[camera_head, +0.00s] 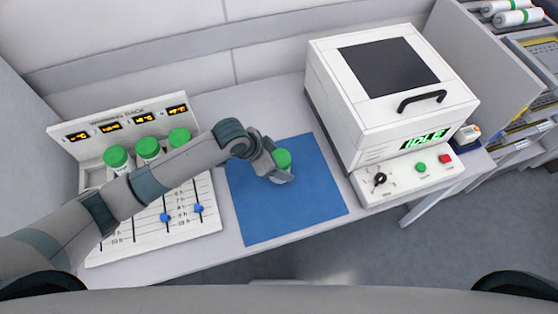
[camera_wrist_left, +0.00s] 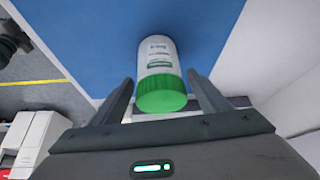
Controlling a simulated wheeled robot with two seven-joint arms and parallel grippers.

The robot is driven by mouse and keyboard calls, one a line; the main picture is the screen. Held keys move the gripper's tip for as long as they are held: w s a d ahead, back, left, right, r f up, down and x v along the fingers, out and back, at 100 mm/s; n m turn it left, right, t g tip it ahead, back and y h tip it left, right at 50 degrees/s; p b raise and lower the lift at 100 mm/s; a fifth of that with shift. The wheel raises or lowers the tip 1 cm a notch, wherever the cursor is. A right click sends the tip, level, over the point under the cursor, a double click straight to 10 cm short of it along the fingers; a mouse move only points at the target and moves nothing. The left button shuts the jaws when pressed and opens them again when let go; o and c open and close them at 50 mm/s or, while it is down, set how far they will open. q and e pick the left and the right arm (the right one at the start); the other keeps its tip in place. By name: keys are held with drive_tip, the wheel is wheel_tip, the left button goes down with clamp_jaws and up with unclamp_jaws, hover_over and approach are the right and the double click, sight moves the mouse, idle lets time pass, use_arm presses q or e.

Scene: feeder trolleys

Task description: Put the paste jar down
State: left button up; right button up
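The paste jar (camera_head: 282,159), white with a green lid, is upright on the blue mat (camera_head: 308,205) as far as I can tell; its base is hidden in the head view. In the left wrist view the jar (camera_wrist_left: 160,68) shows its label, with the lid towards me. My left gripper (camera_head: 284,173) has its fingers on either side of the jar. In the left wrist view narrow gaps show between the fingers (camera_wrist_left: 161,78) and the jar, so it looks open around it. My right gripper is not in view.
Several green-lidded jars (camera_head: 147,147) stand in a white rack (camera_head: 105,237) with lit displays at the left. A white machine (camera_head: 385,100) reading IDLE stands right of the mat. Shelves (camera_head: 520,60) are at far right. The mat's front part is clear.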

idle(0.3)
use_arm(q)
drive_tip(key=shift+r, duration=0.2)
drive_tip(key=shift+s+a+r, duration=0.1)
drive_tip(key=shift+a+r, duration=0.15)
drive_tip(key=shift+r, duration=0.25)
drive_tip(key=b+v, duration=0.2)
drive_tip(key=v, duration=0.8)
drive_tip(key=shift+s+r, duration=0.15)
drive_tip(key=shift+r, duration=0.2)
